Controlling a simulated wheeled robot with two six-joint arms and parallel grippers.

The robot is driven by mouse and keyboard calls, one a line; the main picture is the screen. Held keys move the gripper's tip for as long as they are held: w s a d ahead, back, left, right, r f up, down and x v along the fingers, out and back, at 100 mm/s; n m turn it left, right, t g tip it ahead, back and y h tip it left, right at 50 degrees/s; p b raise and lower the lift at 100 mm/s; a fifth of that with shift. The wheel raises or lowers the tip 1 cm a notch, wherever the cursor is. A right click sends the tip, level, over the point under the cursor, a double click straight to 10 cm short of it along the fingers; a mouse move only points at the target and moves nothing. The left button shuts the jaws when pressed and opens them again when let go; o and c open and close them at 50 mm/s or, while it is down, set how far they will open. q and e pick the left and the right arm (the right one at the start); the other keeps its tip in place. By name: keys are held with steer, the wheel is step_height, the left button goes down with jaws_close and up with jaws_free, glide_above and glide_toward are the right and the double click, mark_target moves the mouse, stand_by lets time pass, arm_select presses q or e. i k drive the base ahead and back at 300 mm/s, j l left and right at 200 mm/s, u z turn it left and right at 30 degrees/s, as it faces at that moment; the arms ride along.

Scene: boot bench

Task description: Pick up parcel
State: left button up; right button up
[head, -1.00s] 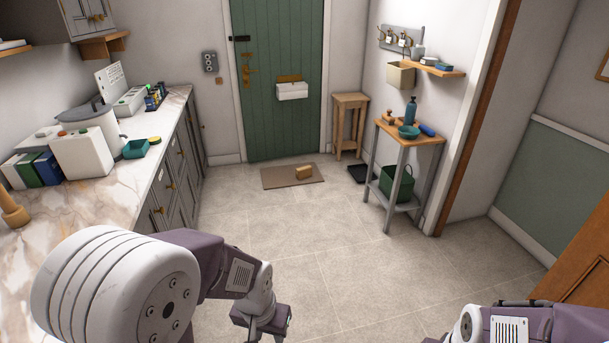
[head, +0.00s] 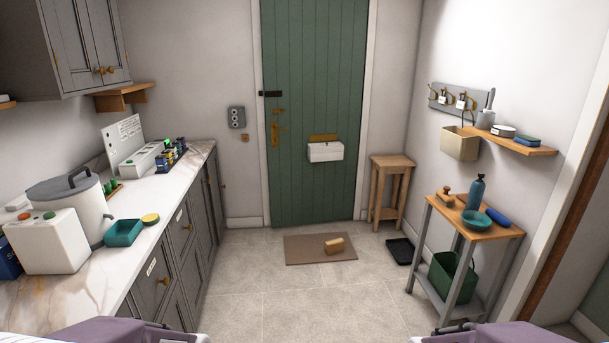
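The parcel (head: 334,245), a small tan-brown box, lies on the right part of the brown doormat (head: 305,257). The mat is on the floor in front of the green door (head: 313,110). Nothing touches the parcel from above. Purple parts of my arms show at the bottom left and bottom right edges of the head view. Both my grippers are outside the picture. The parcel is some way ahead of me across the floor.
A marble counter (head: 165,186) with drawers runs along the left. A wooden stool (head: 390,192), black tray (head: 399,252) and bench (head: 475,228) with bottle and bowl stand on the right. The tiled floor (head: 300,300) between is clear up to the mat.

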mark_target(336, 245)
steer(key=i, duration=3.3)
steer(key=i+u, duration=0.1)
steer(key=i, duration=1.6)
